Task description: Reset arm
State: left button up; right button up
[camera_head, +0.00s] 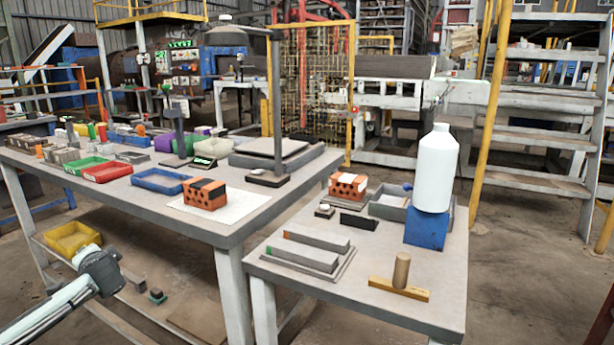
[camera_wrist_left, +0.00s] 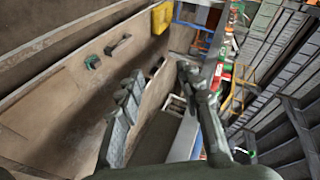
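My left arm reaches in from the lower left of the head view. Its outer end (camera_head: 100,270) hangs beside the long workbench, in front of the yellow bin on the lower shelf. In the left wrist view the two fingers of my left gripper (camera_wrist_left: 160,72) stand apart with nothing between them. My right gripper is not in view. One orange hollow brick (camera_head: 204,193) sits on a white sheet on the long workbench. Another hollow brick (camera_head: 347,186) sits on the smaller table, well away from my left arm.
The long workbench (camera_head: 225,232) holds trays, including a blue tray (camera_head: 160,181). The smaller table (camera_head: 380,316) carries a white bottle (camera_head: 436,168) on a blue block (camera_head: 427,228), and a wooden-handled tool (camera_head: 400,280). The yellow bin (camera_head: 72,238) is close to my left arm.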

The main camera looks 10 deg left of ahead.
pick_arm(q)
jog(key=s+a+f+m+g+h, duration=0.2)
jog(key=s+f, duration=0.9)
jog(key=f, duration=0.2)
jog(key=s+a+f+m+g+h, duration=0.1)
jog(key=s+a+f+m, duration=0.1)
jog(key=s+f, duration=1)
jog(key=s+d+f+n+g+h, duration=0.1)
jog(key=s+d+f+n+h, duration=0.2)
jog(key=d+f, duration=1.15)
jog(key=s+d+f+h, duration=0.2)
jog(key=d, duration=0.9)
jog(key=s+d+f+n+g+h, duration=0.1)
jog(key=s+d+f, duration=0.1)
jog(key=d, duration=0.9)
jog(key=shift+f+h, duration=0.3)
jog(key=shift+h, duration=0.1)
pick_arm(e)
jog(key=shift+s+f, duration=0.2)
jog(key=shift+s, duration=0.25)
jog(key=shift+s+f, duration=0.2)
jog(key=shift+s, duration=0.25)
pick_arm(q)
jog(key=shift+d, duration=0.1)
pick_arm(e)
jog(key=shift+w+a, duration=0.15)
